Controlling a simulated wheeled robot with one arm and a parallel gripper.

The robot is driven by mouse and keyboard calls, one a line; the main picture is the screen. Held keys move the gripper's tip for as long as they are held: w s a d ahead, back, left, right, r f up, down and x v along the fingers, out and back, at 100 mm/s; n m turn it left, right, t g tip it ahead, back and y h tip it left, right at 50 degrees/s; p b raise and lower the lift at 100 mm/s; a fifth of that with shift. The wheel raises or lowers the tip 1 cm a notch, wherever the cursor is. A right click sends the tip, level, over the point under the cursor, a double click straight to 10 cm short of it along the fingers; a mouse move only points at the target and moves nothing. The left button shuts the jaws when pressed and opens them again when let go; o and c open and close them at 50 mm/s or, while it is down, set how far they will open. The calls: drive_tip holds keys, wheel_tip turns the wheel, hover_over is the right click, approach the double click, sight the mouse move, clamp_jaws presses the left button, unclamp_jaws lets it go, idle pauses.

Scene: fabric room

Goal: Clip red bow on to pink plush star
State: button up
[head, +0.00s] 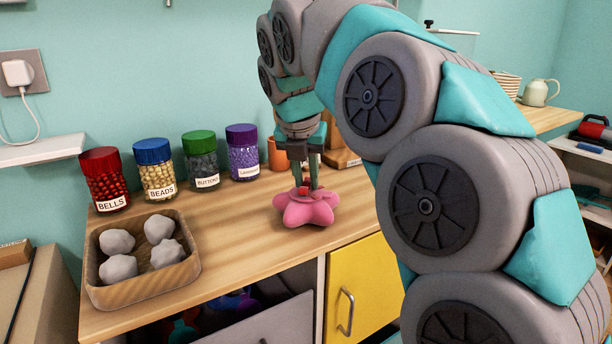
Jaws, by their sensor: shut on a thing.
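The pink plush star (304,212) lies on the wooden counter, right of the middle of the worktop. My gripper (306,186) points straight down over the star, with its fingertips at the star's top. It is shut on a small red thing, the red bow (303,190), which shows between the fingertips. The bow is at or just on the star's upper surface; I cannot tell whether it is attached. The fingers hide part of the bow.
A wooden tray (151,285) with several grey lumps sits at the counter's front left. Jars of bells (105,180), beads (156,170), buttons (201,160) and a purple-lidded jar (242,153) line the back. An orange cup (277,155) stands behind my gripper.

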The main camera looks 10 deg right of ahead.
drive_tip(key=o, duration=0.9)
drive_tip(key=v, duration=0.7)
drive_tip(key=shift+s+r, duration=0.15)
drive_tip(key=shift+r, duration=0.2)
